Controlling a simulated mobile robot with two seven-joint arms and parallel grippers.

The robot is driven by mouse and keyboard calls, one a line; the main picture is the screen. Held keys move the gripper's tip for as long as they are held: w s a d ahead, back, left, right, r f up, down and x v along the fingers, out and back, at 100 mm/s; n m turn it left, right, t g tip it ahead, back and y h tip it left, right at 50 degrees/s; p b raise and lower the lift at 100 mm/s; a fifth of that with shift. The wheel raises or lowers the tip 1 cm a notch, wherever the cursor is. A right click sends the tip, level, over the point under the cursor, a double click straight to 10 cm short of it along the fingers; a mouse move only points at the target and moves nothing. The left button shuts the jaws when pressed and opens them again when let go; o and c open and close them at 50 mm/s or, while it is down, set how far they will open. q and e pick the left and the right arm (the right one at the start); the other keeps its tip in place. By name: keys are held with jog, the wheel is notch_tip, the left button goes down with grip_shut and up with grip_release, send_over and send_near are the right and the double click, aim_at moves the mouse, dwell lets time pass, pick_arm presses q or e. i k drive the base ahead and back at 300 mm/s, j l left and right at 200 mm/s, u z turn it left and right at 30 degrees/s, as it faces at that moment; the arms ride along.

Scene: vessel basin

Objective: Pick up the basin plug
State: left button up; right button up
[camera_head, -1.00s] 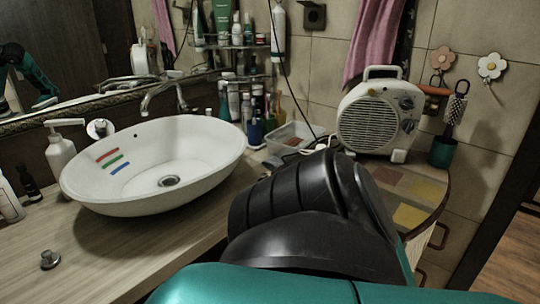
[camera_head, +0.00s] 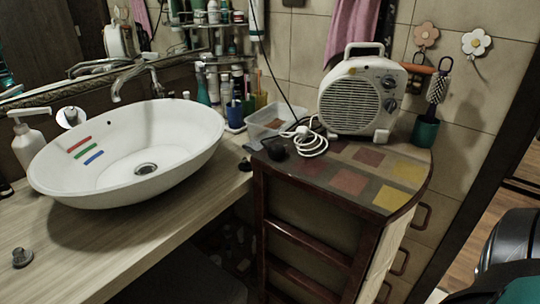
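The basin plug (camera_head: 22,257), a small grey metal piece with a round head, stands on the wooden counter at the lower left of the head view. It is in front of the white oval basin (camera_head: 60,190) and apart from it. The basin's drain (camera_head: 146,168) shows at the bottom of the bowl. Neither of my grippers is in view. Only a black and teal part of my arm shows at the lower right edge.
A white soap dispenser (camera_head: 27,140) stands left of the basin. A faucet (camera_head: 135,80) is behind it. At right, a tiled-top cabinet (camera_head: 350,182) holds a fan heater (camera_head: 360,98) and a coiled white cable (camera_head: 308,142). The counter (camera_head: 110,255) right of the plug is clear.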

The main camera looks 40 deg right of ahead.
aim_at(245, 165)
jog(key=i+l+z, duration=0.1)
jog(key=z, duration=0.25)
jog(key=i+z, duration=0.3)
jog(key=l+z, duration=0.1)
jog(key=z, duration=0.25)
jog(key=k+l+u, duration=0.15)
jog(key=i+j, duration=0.05)
